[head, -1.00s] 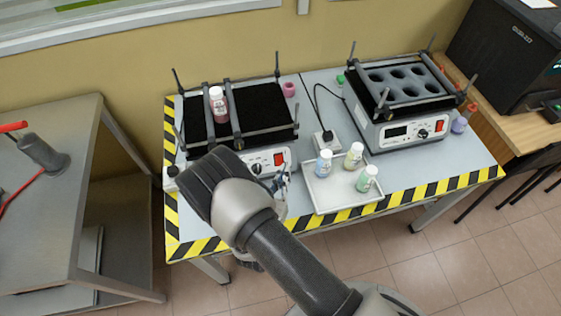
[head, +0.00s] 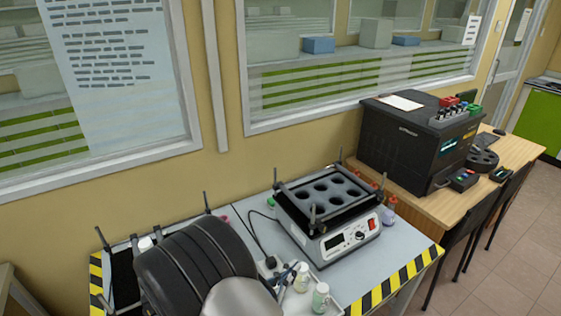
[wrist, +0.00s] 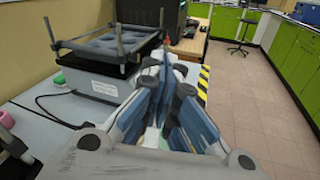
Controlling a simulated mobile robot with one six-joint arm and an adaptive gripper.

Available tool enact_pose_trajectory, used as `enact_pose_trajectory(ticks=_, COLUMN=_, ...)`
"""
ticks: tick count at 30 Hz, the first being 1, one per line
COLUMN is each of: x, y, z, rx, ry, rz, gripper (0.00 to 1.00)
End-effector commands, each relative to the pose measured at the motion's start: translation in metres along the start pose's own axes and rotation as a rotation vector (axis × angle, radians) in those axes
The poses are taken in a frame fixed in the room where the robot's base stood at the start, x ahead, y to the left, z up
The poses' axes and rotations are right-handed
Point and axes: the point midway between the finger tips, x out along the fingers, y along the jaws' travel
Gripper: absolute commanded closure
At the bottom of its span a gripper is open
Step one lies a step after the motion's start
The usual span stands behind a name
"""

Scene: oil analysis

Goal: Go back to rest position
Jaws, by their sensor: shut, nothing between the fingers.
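My gripper (wrist: 166,92) shows in the wrist view with its blue-grey fingers together and nothing between them. In the head view, only a small part of my gripper (head: 288,272) shows beside my dark arm link, over the front of the grey table. It is in front of the bottles on the white tray (head: 334,308). A white-capped bottle (head: 302,278) and a green-labelled bottle (head: 320,298) stand there. The rest of the tray is hidden behind my arm.
A shaker with round holes (head: 325,200) stands on the striped-edge table, with a cable beside it. Another shaker (head: 122,275) is mostly hidden by my arm. A black analyser (head: 410,140) sits on the wooden desk (head: 440,205). Floor at right is clear.

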Motion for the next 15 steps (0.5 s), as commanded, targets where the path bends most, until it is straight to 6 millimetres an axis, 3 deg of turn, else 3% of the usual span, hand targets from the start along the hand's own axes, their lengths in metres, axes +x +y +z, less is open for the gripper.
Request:
enact_pose_trajectory(ticks=1, x=0.014, y=-0.018, z=0.028, rx=0.071, ry=0.013, rz=-0.109, gripper=1.00)
enact_pose_trajectory(ticks=6, x=0.033, y=-0.088, z=0.090, rx=0.295, ry=0.075, rz=-0.448, gripper=1.00)
enact_pose_trajectory(ticks=10, x=0.028, y=-0.140, z=0.122, rx=0.491, ry=0.135, rz=-0.685, gripper=1.00)
enact_pose_trajectory(ticks=15, x=0.004, y=-0.194, z=0.149, rx=0.783, ry=0.226, rz=-0.958, gripper=1.00)
